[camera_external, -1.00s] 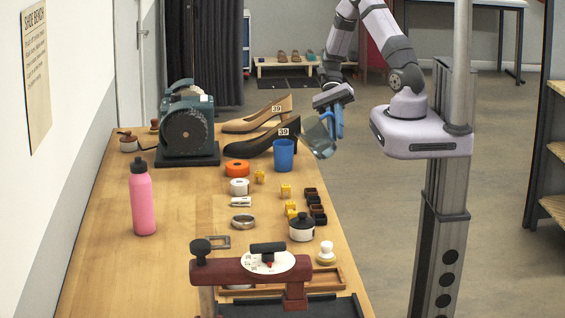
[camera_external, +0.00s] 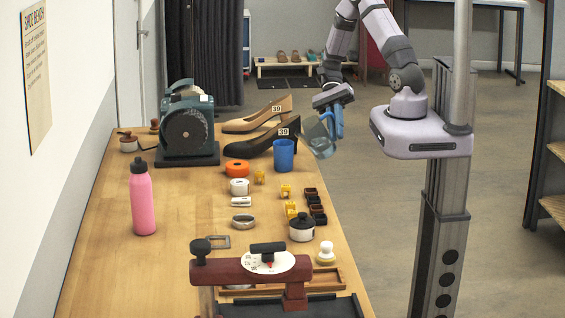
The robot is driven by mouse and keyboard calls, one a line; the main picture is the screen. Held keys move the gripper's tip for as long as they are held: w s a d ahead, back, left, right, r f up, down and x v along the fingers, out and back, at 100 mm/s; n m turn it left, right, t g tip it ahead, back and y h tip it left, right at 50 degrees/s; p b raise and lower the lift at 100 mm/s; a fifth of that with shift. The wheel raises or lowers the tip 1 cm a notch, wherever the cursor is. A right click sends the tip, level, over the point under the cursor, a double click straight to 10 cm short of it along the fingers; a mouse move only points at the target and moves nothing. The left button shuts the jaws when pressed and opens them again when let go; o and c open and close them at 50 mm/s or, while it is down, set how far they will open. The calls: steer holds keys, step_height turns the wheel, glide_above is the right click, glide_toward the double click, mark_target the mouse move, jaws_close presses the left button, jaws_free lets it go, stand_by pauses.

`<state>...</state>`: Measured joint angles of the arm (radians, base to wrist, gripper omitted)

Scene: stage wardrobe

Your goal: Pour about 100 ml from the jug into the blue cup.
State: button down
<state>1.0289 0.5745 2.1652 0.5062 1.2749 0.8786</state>
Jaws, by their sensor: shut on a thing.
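The blue cup (camera_external: 284,156) stands upright on the wooden bench near its right edge, beside the black shoe. The jug (camera_external: 318,139) is clear with a bluish tint and has a blue handle. My gripper (camera_external: 338,112) is shut on the jug at its handle. The jug hangs to the right of the cup, apart from it, and is tilted with its upper end toward the cup. I cannot make out the liquid level in either the jug or the cup, nor any stream between them.
A black shoe (camera_external: 262,143) and a beige shoe (camera_external: 255,117) stand behind the cup. A pink bottle (camera_external: 142,200) stands left. The middle-left of the bench (camera_external: 180,215) is clear.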

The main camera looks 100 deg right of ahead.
steer(key=shift+s, duration=0.1)
steer(key=s+f+n+t+y+b, duration=0.2)
steer(key=s+f+n+t+b, duration=0.1)
steer(key=s+f+t+b, duration=0.1)
steer(key=shift+s+d+f, duration=0.15)
steer(key=shift+d, duration=0.25)
stand_by(0.6)
steer(key=shift+n, duration=0.3)
